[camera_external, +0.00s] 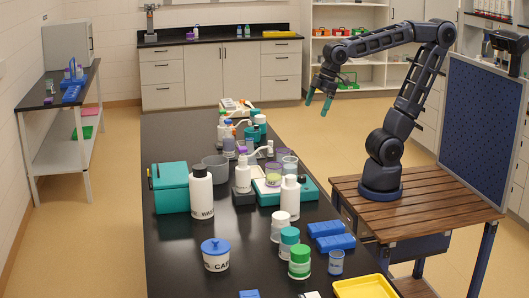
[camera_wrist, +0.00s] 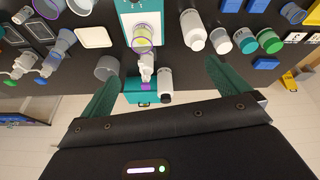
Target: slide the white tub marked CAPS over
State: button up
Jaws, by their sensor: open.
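The white tub (camera_external: 216,262) with a blue knobbed lid stands upright near the front left of the long black bench in the external view. Dark lettering shows on its front, partly readable as CAP. I cannot pick it out in the wrist view. My gripper (camera_external: 318,100) hangs in the air beyond the bench's right edge, well back from the tub and touching nothing. In the wrist view its two green fingers (camera_wrist: 163,90) are spread wide with nothing gripped between them.
A white wash bottle (camera_external: 202,195) and teal box (camera_external: 171,188) stand behind the tub. White, teal and green-capped bottles (camera_external: 299,263) stand to its right, with blue racks (camera_external: 335,242) and a yellow tray (camera_external: 365,287) beyond. Bare black bench lies left of the tub.

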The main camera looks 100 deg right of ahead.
jog(key=w+a+r+n+g, duration=0.15)
jog(key=w+a+n, duration=0.35)
jog(key=w, duration=1)
jog(key=n+g, duration=0.3)
jog(key=n, duration=0.5)
send_over(216, 249)
jog(key=d, duration=0.3)
jog(key=shift+t, duration=0.25)
jog(key=f, duration=2.5)
jog(key=shift+s+f, duration=0.2)
jog(key=shift+f, duration=0.1)
notch_tip(216, 249, down, 11)
jog(key=shift+r, duration=0.2)
